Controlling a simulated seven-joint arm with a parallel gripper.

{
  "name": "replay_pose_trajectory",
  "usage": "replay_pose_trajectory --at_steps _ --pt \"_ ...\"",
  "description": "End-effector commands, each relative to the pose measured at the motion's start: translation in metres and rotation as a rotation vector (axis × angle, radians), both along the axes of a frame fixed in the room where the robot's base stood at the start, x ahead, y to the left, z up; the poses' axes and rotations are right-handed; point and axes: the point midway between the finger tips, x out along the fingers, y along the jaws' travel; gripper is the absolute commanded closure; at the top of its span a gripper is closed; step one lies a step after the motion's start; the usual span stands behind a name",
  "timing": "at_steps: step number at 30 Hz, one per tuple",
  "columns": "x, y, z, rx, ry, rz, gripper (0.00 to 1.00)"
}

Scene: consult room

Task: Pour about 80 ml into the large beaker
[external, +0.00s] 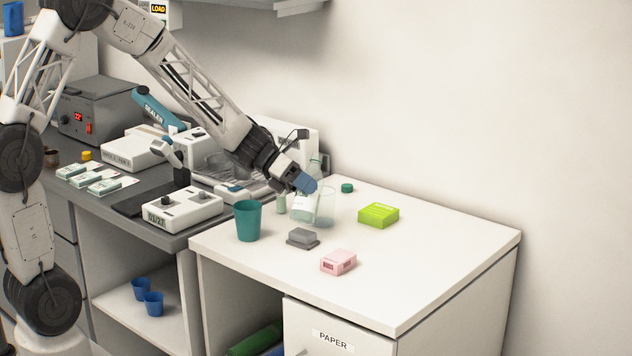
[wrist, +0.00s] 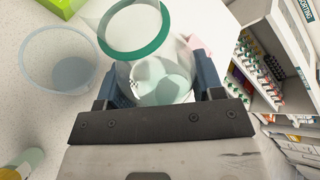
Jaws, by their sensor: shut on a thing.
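My gripper (external: 304,184) is shut on a clear bottle (external: 302,208) with a white label, on the white counter's far side. In the wrist view the bottle (wrist: 130,62) sits between the blue fingers (wrist: 160,88). Its green-rimmed open mouth faces the camera, and pale liquid shows inside. The large clear beaker (external: 328,206) stands right beside the bottle in the external view. In the wrist view the beaker (wrist: 62,50) is left of the bottle, apart from its mouth. A greyish patch shows at its bottom; I cannot tell whether it is liquid. No stream is visible.
A teal cup (external: 248,221), a grey block (external: 302,238), a pink box (external: 338,262), a lime box (external: 379,215) and a teal cap (external: 347,188) surround the bottle and beaker. A pale vial (external: 281,204) stands close left. The counter's right part is clear.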

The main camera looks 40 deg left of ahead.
Motion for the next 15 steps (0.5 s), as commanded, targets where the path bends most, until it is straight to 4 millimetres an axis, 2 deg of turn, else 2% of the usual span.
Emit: replay_pose_trajectory --at_steps 15 --pt "-0.01 -0.003 -0.01 -0.11 0.316 0.0 0.67"
